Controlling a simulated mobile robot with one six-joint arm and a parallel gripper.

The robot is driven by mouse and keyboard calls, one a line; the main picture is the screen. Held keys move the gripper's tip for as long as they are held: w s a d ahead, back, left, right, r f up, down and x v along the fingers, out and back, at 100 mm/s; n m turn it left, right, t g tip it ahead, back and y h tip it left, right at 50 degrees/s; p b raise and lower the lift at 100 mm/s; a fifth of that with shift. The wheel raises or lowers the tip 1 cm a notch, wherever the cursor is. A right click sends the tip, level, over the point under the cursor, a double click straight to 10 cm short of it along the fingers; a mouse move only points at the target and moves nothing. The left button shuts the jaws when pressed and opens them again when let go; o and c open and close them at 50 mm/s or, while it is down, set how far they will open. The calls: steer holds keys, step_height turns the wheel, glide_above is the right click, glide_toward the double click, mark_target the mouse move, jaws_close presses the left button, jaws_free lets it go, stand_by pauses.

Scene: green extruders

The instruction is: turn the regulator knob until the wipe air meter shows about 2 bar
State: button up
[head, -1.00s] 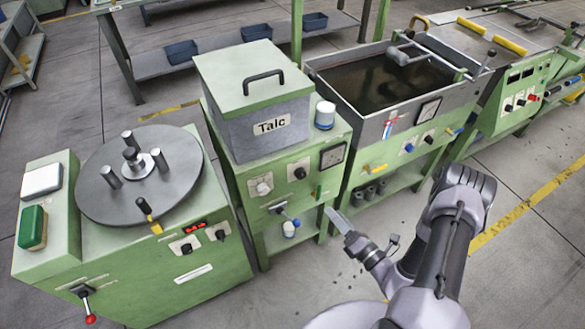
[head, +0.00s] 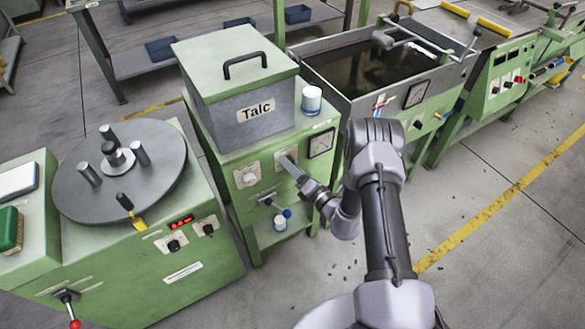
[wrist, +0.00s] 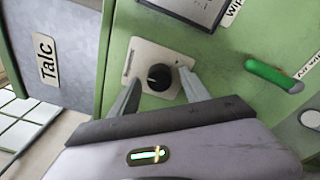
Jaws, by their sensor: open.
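The black regulator knob (wrist: 159,77) sits on a pale square plate (wrist: 150,55) on the green Talc cabinet. My gripper (wrist: 160,72) is open, with one finger on each side of the knob; I cannot tell whether they touch it. In the head view my gripper (head: 288,165) is at the cabinet front and mostly hides the knob. The meter (head: 321,142), square with a dark frame, is right of the knob plate. In the wrist view only its edge (wrist: 190,8) shows, beside a cut-off label starting "Wip" (wrist: 234,10). Its reading is too small to tell.
A green handle (wrist: 274,76) sticks out near the right finger in the wrist view. The water tank (head: 345,85) stands right, the turntable machine (head: 120,170) left.

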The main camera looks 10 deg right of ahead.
steer(key=shift+c, duration=0.2)
jaws_close()
steer(key=shift+n, duration=1.2)
steer(key=shift+o, duration=0.2)
jaws_free()
steer(key=p+v, duration=0.4)
steer(key=v, duration=1.3)
steer(key=shift+s+r, duration=0.2)
steer(key=shift+s, duration=0.05)
